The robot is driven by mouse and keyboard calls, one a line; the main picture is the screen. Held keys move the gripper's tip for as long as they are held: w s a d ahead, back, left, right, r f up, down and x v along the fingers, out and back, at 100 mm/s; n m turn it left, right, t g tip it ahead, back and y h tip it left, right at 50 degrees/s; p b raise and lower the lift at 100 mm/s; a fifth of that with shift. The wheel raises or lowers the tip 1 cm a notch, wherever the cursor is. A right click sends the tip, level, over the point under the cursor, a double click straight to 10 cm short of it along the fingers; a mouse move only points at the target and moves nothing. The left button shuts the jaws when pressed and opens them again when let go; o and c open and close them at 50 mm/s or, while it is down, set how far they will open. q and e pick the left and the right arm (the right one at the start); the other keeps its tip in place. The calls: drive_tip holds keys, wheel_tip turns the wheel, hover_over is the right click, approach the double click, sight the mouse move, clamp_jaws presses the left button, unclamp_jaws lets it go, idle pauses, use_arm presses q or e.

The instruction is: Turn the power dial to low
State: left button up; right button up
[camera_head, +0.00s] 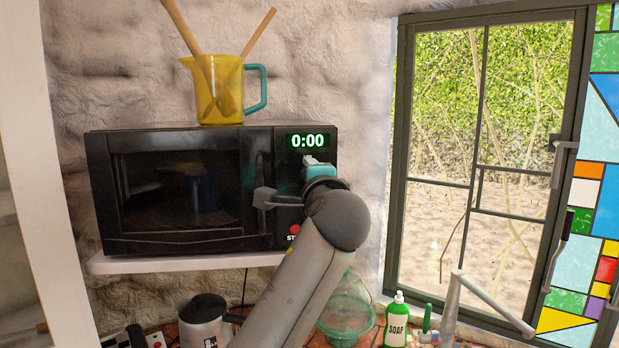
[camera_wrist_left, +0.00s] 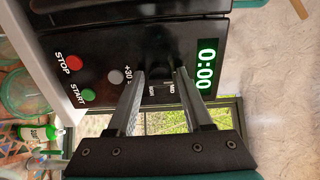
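The black microwave (camera_head: 180,190) stands on a white shelf, with its control panel on the right side; the panel also shows in the left wrist view (camera_wrist_left: 90,45). My left gripper (camera_head: 285,184) is at this panel, below the green 0:00 display (camera_head: 308,141). In the left wrist view its two fingers (camera_wrist_left: 160,74) are apart, on either side of the printed power labels, where MED (camera_wrist_left: 173,88) can be read. I cannot make out the dial's knob or its pointer on the dark panel. Nothing shows held between the fingers. My right gripper is not in view.
A yellow jug (camera_head: 222,88) with wooden utensils stands on the microwave. The red STOP button (camera_wrist_left: 75,62), green START button (camera_wrist_left: 88,95) and grey +30 button (camera_wrist_left: 115,77) are beside the fingers. A soap bottle (camera_head: 396,322) stands below right, by the window.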

use_arm(q)
drive_tip(key=shift+o, duration=1.1)
drive_tip(key=s+d+b, duration=0.2)
drive_tip(key=s+b, duration=0.1)
drive_tip(key=s, duration=1.2)
drive_tip(key=shift+d+b, duration=0.2)
drive_tip(key=shift+b, duration=0.15)
drive_tip(key=shift+f, duration=0.1)
